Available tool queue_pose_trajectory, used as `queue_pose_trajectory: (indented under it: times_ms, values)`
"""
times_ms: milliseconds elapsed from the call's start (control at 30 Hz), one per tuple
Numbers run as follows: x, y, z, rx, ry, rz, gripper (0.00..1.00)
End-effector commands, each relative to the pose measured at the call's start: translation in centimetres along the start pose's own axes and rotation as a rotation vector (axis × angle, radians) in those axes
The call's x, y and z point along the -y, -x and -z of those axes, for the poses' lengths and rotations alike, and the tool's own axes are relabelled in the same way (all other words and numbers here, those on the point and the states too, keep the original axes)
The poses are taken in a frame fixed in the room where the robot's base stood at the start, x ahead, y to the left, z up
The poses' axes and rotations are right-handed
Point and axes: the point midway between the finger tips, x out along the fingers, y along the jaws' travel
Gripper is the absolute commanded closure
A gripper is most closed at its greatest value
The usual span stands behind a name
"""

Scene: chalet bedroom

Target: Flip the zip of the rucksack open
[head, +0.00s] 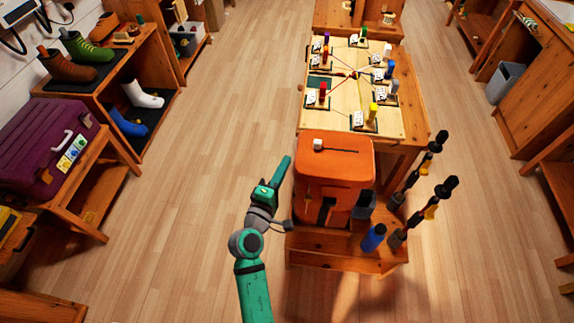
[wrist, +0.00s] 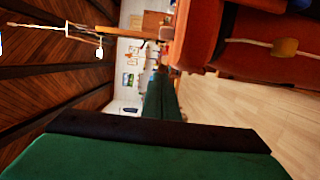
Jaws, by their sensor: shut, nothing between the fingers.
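The orange rucksack (head: 350,172) stands upright on a low wooden bench. A pale block (head: 318,144) sits at the left end of a thin dark line across its top; I cannot tell whether this is the zip's pull. A dark strap (head: 327,210) shows on its front. My green gripper (head: 284,168) is shut and empty, just left of the rucksack and seemingly apart from it. In the wrist view, the rucksack (wrist: 200,35) fills the upper right, turned sideways, with a cord and a tan toggle (wrist: 285,47). The zip's state is unclear.
A blue bottle (head: 373,238) and dark-handled poles (head: 410,205) stand right of the rucksack. Behind it is a table (head: 335,115) with cards and coloured pegs. A purple suitcase (head: 45,150) and a boot shelf (head: 110,75) line the left. The floor between is clear.

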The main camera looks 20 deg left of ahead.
Motion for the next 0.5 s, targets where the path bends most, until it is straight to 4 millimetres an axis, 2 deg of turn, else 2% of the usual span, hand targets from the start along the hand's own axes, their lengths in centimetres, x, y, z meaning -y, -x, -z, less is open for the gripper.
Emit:
queue_pose_trajectory:
  times_ms: [100, 400, 500]
  values:
    - [-0.1, -2.4, 0.0, 0.001, -0.001, -0.002, 1.00]
    - [-0.1, -7.8, 0.0, 0.000, -0.001, -0.001, 1.00]
    - [0.1, -7.8, -1.8, 0.002, 0.000, 0.001, 1.00]
